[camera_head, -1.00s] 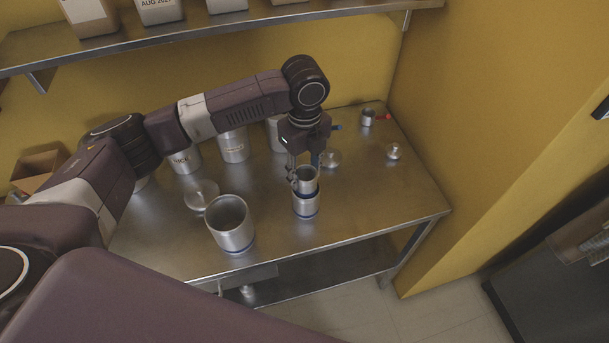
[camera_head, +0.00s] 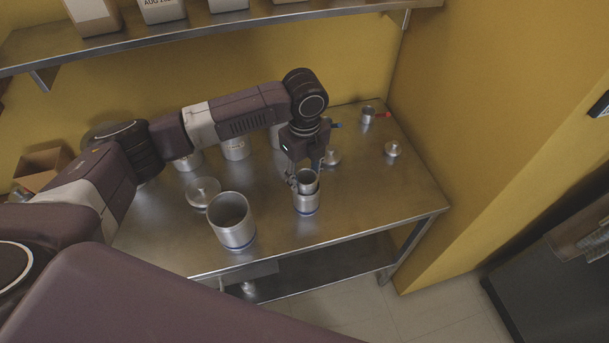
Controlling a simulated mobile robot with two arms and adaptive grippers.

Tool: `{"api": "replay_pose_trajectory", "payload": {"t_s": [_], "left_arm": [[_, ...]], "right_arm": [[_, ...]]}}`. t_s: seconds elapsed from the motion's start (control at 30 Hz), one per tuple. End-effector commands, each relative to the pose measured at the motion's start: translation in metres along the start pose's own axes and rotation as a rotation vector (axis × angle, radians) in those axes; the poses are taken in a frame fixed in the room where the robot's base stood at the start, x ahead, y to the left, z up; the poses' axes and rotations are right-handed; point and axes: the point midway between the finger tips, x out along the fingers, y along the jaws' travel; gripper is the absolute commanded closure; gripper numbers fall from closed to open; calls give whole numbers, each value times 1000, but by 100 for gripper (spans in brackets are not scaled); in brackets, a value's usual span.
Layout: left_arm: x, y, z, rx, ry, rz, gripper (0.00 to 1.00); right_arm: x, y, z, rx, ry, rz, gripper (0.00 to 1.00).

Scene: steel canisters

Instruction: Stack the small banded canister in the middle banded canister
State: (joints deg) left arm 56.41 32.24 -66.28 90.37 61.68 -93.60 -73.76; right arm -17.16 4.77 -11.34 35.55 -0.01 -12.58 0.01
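The small banded canister (camera_head: 308,178), an open steel cylinder, is upright with its lower part inside the mouth of the middle banded canister (camera_head: 306,204). Its upper part stands above that rim, and its blue band is hidden. The middle canister stands on the steel table with a blue band near its base. My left gripper (camera_head: 304,178) points down at the small canister and appears shut on its left wall; the fingertips are small and partly hidden. My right gripper is not in view.
A large banded canister (camera_head: 232,222) stands open to the left on the table (camera_head: 345,223). More canisters (camera_head: 236,148) stand behind my arm. The table's right front is clear.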

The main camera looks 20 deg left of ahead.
Motion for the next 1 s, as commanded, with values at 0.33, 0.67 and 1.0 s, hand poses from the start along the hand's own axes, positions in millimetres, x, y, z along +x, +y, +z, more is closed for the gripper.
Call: {"api": "replay_pose_trajectory", "payload": {"t_s": [0.33, 0.67, 1.0], "left_arm": [[8, 4, -3, 2, 7, 14, 47], [6, 4, -3, 2, 7, 13, 47], [-37, 1, -2, 3, 3, 3, 47]], "right_arm": [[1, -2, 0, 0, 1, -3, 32], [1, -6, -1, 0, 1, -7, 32], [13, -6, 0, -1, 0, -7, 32]]}}
